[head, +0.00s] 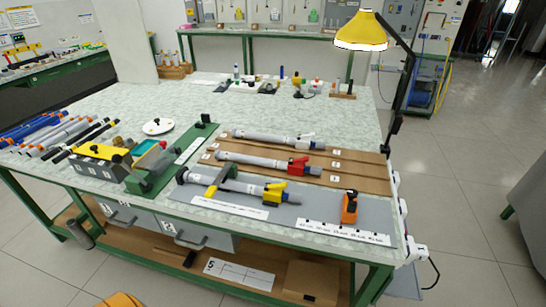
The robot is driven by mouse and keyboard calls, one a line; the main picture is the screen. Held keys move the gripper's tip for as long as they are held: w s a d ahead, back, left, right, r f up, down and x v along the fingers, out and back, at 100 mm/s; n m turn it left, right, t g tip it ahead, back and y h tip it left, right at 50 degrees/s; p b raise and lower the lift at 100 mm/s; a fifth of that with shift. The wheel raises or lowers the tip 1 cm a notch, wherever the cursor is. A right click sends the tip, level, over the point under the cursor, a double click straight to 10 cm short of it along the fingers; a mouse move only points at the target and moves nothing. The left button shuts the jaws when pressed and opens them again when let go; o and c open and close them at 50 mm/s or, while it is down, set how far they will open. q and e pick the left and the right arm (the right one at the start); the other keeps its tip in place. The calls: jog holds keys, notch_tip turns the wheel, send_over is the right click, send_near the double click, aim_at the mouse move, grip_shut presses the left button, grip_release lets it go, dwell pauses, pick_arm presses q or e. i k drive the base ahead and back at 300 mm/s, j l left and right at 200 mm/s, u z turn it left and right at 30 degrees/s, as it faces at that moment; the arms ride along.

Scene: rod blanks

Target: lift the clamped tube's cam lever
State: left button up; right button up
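Three grey tubes with cam levers lie near the front right of the bench. The nearest tube (240,186) lies on a grey mat (202,200), and a dark clamp-like part (221,178) stands at its left portion. This tube carries a yellow cam lever (275,191) near its right end; the lever's exact angle is too small to tell. Behind it, one tube (250,160) has a red lever (299,165), and another (262,137) has a white lever (305,136).
The two rear tubes lie on a brown board (350,160). An orange block-like device (349,207) stands right of the yellow lever. A green fixture (165,165) and loose rods (60,135) are left. A yellow lamp (361,31) overhangs the back right.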

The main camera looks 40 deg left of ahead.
aim_at(282, 185)
jog(key=u, duration=1.1)
